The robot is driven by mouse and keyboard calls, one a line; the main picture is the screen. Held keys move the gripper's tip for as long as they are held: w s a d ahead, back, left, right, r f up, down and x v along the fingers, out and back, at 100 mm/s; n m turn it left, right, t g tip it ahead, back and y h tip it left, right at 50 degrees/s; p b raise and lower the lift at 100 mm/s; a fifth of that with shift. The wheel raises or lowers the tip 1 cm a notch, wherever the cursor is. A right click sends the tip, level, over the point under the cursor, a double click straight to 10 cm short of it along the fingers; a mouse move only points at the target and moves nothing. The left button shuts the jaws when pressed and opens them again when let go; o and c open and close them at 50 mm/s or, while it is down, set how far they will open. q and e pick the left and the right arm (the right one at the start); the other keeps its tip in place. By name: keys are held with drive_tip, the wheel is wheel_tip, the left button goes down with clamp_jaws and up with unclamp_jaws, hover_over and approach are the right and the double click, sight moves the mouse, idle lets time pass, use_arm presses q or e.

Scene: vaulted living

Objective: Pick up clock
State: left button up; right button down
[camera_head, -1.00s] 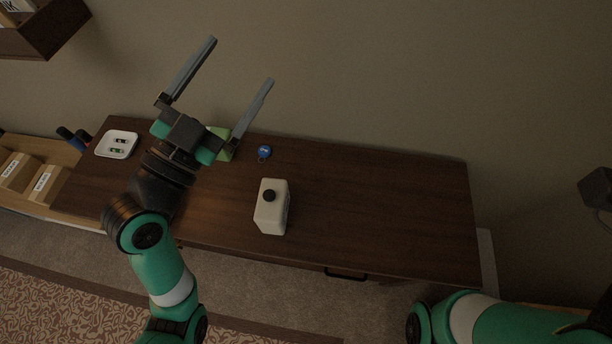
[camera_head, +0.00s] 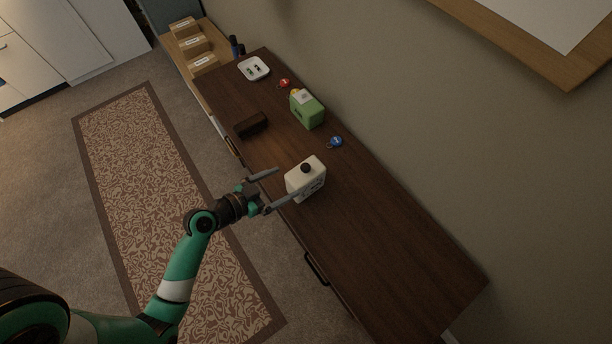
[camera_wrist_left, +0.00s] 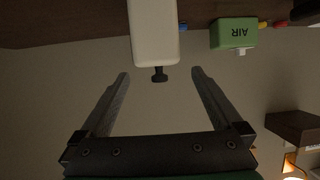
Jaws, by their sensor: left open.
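A cream box-shaped object with a black knob on top, which I take to be the clock (camera_head: 301,182), stands upright on the dark wooden desk (camera_head: 375,235). Dark markings show on its right side. My left gripper (camera_head: 287,183) is open and empty at the front-left of the clock, its fingers pointing toward it. In the left wrist view, upside down, the clock (camera_wrist_left: 155,32) lies ahead, with its knob between the fingertips (camera_wrist_left: 159,73) in the picture. Whether a finger touches it, I cannot tell. My right gripper is not in view.
A green box (camera_head: 307,111), a blue item (camera_head: 335,142), a red item (camera_head: 284,83), a dark brown block (camera_head: 250,124) and a white tray (camera_head: 253,69) lie farther along the desk. The desk's near right part is clear. A wall runs behind.

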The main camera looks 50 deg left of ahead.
sight(299, 176)
use_arm(q)
drive_tip(key=x, duration=0.3)
drive_tip(key=shift+w, duration=0.15)
drive_tip(key=shift+b+x, duration=0.4)
drive_tip(key=shift+x, duration=2.5)
drive_tip(key=shift+d+r, duration=0.1)
drive_tip(key=shift+d, duration=0.05)
clamp_jaws()
